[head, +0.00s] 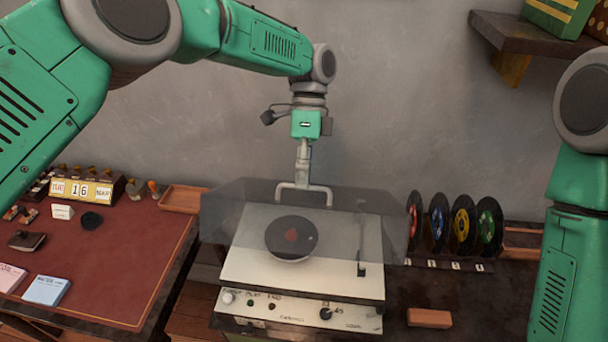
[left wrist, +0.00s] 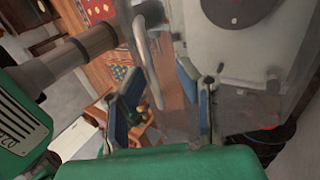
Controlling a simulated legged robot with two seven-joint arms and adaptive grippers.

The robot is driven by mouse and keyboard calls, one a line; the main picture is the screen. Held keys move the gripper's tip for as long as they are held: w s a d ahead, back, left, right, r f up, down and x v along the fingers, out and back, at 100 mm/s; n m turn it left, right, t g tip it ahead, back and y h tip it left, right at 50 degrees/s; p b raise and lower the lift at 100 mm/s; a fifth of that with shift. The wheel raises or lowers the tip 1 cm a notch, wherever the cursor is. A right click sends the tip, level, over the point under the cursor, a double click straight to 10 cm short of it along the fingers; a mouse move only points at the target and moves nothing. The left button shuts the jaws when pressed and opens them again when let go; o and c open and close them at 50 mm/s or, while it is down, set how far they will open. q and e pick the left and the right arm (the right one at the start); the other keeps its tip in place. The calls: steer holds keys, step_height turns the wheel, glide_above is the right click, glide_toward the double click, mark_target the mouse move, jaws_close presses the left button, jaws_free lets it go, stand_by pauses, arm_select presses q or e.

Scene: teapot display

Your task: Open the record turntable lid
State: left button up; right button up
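The record turntable (head: 300,318) stands in the middle of the head view, with a dark record (head: 291,239) on its pale deck. Its see-through lid (head: 225,215) looks raised and tilted above the back of the deck; its exact angle is hard to tell. A pale metal handle (head: 304,188) is on the lid's upper edge. My left gripper (head: 303,160) points down right at this handle. In the left wrist view its two blue-padded fingers (left wrist: 158,88) are apart, with the handle (left wrist: 150,60) between or just beyond their tips; contact is unclear. My right gripper is out of view.
Colored records (head: 463,225) stand in a rack to the right of the turntable. A small wooden block (head: 429,318) lies in front of them. A red-topped desk (head: 130,255) with small items is on the left. A shelf (head: 525,33) is at the upper right.

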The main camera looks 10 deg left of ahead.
arm_select(q)
steer(key=shift+s+r, duration=0.1)
steer(key=shift+s, duration=0.05)
steer(key=v, duration=0.7)
steer(key=shift+w, duration=0.35)
steer(key=shift+d+r, duration=0.1)
steer(key=shift+r, duration=0.05)
